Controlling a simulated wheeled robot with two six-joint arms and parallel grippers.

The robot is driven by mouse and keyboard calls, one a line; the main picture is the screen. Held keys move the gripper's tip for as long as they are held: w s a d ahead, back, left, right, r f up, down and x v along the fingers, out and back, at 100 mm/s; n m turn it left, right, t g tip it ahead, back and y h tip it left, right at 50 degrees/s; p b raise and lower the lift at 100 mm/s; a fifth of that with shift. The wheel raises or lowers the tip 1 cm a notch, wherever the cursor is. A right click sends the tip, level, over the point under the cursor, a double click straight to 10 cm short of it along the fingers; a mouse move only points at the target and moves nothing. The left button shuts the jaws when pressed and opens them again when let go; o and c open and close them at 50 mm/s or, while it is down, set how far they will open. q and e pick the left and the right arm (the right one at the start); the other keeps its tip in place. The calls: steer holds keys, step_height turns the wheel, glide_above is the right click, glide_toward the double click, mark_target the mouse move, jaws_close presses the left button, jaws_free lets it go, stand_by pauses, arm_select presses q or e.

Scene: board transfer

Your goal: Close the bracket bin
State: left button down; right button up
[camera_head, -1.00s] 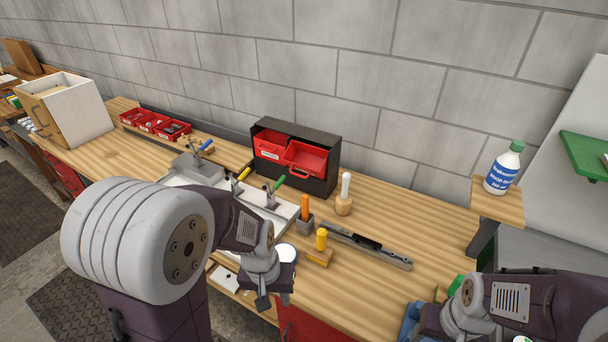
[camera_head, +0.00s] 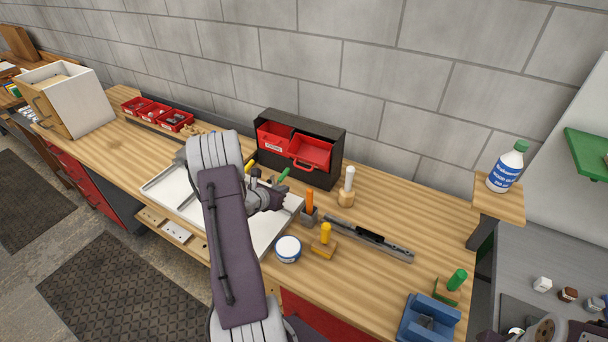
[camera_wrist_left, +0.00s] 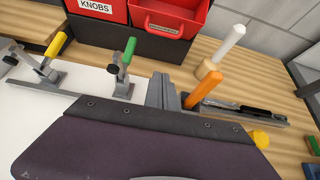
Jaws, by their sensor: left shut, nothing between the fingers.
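A black cabinet (camera_head: 327,178) holds two red bins against the wall. Its right bin (camera_head: 310,152) sticks out at the front, tilted open; the same bin shows at the top of the left wrist view (camera_wrist_left: 172,18). My left gripper (camera_head: 280,196) is shut and empty, in front of and below the cabinet, apart from the bins. Its fingers show in the left wrist view (camera_wrist_left: 163,92). My right gripper is out of frame; only part of that arm shows.
Toggle clamps with yellow and green handles (camera_wrist_left: 126,58) stand on the white plate (camera_head: 165,188) near my left gripper. An orange-handled tool (camera_head: 309,203), a white-handled tool (camera_head: 348,182), a yellow-handled tool (camera_head: 325,238) and a round tin (camera_head: 288,249) stand to the right.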

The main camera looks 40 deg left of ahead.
arm_select(q)
steer(key=p+x, duration=0.2)
steer(key=x, duration=0.6)
steer(key=shift+w+f, duration=0.15)
steer(key=shift+w, duration=0.2)
steer(key=shift+w+a+r+p, duration=0.1)
steer(key=shift+w+r+p, duration=0.5)
steer(key=shift+w+p, duration=0.15)
steer(key=shift+w+a+r+p, duration=0.1)
steer(key=shift+w+r+p, duration=0.55)
steer(key=shift+w, duration=0.2)
steer(key=shift+f, duration=0.1)
